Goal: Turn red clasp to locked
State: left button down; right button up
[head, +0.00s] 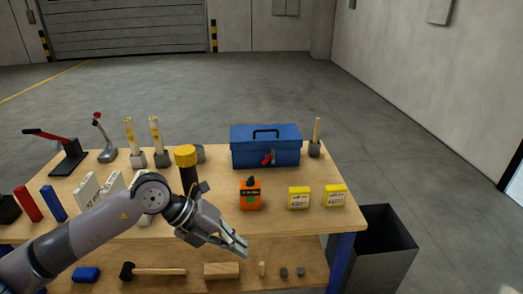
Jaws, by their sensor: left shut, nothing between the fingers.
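The red clasp (268,158) is on the front face of a blue toolbox (285,148) at the back right of the wooden workbench (220,222). The clasp looks tilted, but its exact setting is too small to tell. The toolbox lid looks closed, with a dark handle on top. My left gripper (240,248) is shut and empty. It is in front of the bench's front edge, well below and left of the clasp in the picture, and apart from it. My right gripper is not in view.
An orange box (250,194) with a black knob stands in front of the toolbox, and two yellow boxes (299,198) stand to its right. A black cylinder with a yellow cap (186,157) stands behind my left arm. A grey bin (372,250) is right of the bench.

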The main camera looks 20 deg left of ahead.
aim_at(267, 157)
jog(key=i+j, duration=0.35)
jog(key=i, duration=0.2)
jog(key=i+j, duration=0.35)
jog(key=i, duration=0.2)
jog(key=i+j, duration=0.3)
jog(key=i, duration=0.2)
